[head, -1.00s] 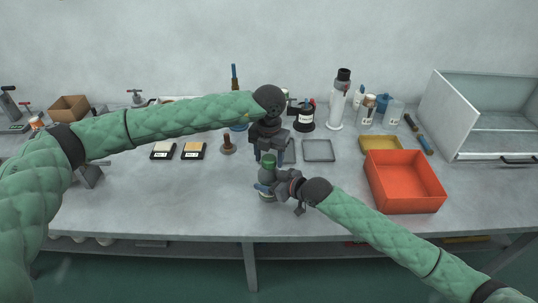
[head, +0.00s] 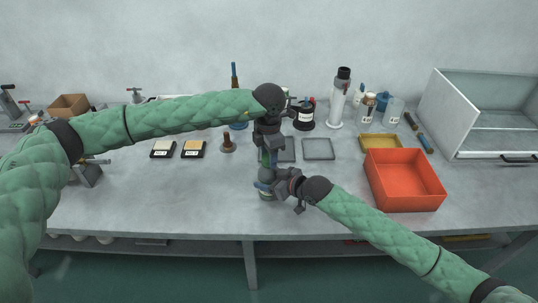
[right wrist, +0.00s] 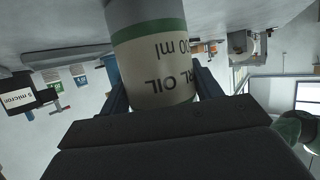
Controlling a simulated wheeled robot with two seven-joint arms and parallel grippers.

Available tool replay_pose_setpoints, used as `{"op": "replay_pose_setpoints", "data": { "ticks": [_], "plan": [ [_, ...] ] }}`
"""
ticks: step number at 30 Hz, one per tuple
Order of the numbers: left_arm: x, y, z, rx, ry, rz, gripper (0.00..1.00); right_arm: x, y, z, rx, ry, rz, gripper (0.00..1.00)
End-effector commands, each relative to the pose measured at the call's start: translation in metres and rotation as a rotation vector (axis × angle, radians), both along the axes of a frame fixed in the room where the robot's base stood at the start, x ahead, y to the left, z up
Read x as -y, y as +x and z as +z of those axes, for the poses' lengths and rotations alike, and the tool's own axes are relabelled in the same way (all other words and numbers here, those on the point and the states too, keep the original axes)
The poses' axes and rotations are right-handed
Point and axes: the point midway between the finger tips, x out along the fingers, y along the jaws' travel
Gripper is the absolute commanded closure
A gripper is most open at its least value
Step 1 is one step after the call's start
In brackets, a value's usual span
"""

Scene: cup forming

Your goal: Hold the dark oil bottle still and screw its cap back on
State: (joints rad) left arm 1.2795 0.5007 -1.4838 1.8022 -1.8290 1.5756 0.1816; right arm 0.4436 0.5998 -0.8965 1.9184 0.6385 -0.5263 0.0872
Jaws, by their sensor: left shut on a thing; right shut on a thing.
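The oil bottle (head: 266,191) stands upright at the front middle of the bench; its dark shoulder shows in the head view. In the right wrist view its cream label with a green band (right wrist: 155,62) fills the top middle, the lettering upside down. My right gripper (head: 274,188) is shut on the bottle's body from the right. My left gripper (head: 267,160) points down directly above the bottle, shut on the green cap (head: 265,156). The fingers hide most of the cap and the bottle's neck, so I cannot tell how the cap sits on it.
An orange bin (head: 404,190) stands to the right, with a yellow tray (head: 380,142) behind it. Grey plates (head: 318,149), a dark-handled stamp (head: 227,142) and two small labelled boxes (head: 193,149) lie behind the bottle. The bench front left of the bottle is clear.

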Motion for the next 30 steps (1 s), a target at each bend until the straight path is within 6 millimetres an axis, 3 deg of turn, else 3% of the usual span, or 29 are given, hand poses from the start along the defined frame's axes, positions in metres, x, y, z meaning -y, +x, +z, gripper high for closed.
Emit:
{"op": "replay_pose_setpoints", "data": {
  "ticks": [1,2,4,5,16,25,30],
  "plan": [
    [-0.001,0.001,0.000,0.000,0.001,0.002,0.87,0.001,0.000,-0.001,0.000,-0.001,-0.001,1.00],
    [-0.001,0.001,0.000,0.000,0.001,0.002,0.54,0.000,0.000,0.000,-0.001,-0.001,0.000,1.00],
    [-0.001,0.001,0.000,0.000,0.001,0.003,0.41,0.000,0.000,0.000,0.000,-0.001,-0.001,1.00],
    [-0.001,0.001,0.000,0.000,0.001,0.003,0.38,0.000,0.000,0.000,0.000,-0.001,-0.001,1.00],
    [0.000,0.001,0.005,0.001,0.000,0.004,0.38,0.000,0.000,0.000,-0.001,-0.001,0.000,1.00],
    [0.000,0.001,0.037,0.002,0.001,0.005,0.38,0.000,0.000,-0.001,-0.001,-0.001,0.000,1.00],
    [0.000,0.000,0.045,0.001,0.000,0.005,0.38,0.000,0.000,-0.001,-0.001,-0.001,0.000,1.00]
  ]
}}
